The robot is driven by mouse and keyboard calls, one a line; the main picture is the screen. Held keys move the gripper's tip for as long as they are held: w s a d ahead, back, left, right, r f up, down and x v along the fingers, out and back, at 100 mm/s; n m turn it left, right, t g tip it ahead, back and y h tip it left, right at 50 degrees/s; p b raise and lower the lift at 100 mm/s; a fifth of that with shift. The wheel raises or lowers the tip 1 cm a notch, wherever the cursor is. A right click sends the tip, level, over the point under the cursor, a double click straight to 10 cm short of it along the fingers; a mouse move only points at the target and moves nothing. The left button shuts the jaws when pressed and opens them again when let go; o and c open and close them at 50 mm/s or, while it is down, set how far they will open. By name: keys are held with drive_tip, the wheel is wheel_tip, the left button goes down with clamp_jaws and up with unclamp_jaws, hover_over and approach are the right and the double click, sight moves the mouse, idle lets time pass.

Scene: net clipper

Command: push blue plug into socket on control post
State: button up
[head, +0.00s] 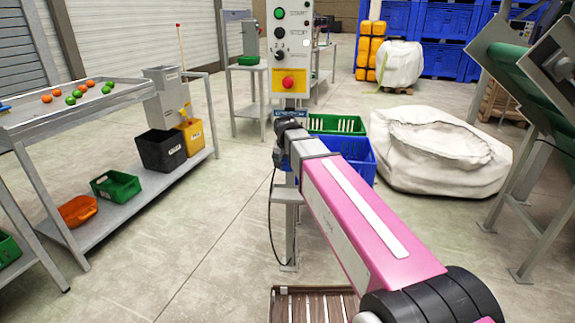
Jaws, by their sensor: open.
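The control post (290,38) stands ahead, with a grey and yellow panel carrying a green button, dark knobs and a red mushroom button. My arm reaches forward to the post just below the panel. My gripper (281,158) is at the arm's far end, in front of the post, small and mostly hidden by my wrist; it is open. A small patch of blue shows beside it, but I cannot tell whether this is the blue plug. A black cable (270,215) hangs from there down beside the post. The socket cannot be made out.
A small grey shelf (287,194) sits on the post below my gripper. Green (336,124) and blue (357,160) crates stand behind my arm. A white bulk bag (440,165) is on the right. A metal table (75,112) with fruit stands left. Floor between table and post is clear.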

drive_tip(key=v, duration=0.8)
drive_tip(key=shift+r, duration=0.35)
drive_tip(key=shift+s, duration=0.15)
drive_tip(key=s+d+f+g, duration=0.1)
drive_tip(key=s+d+f, duration=0.4)
drive_tip(key=f, duration=0.4)
drive_tip(key=s+d+f+n+g, duration=0.1)
drive_tip(key=s+d+f, duration=0.5)
drive_tip(key=f, duration=0.3)
drive_tip(key=s+d+f+g, duration=0.1)
drive_tip(key=s+d+f, duration=0.4)
drive_tip(key=d+f, duration=0.3)
drive_tip(key=shift+s+f+g, duration=0.2)
drive_tip(key=shift+f+g, duration=0.1)
drive_tip(key=shift+f, duration=0.4)
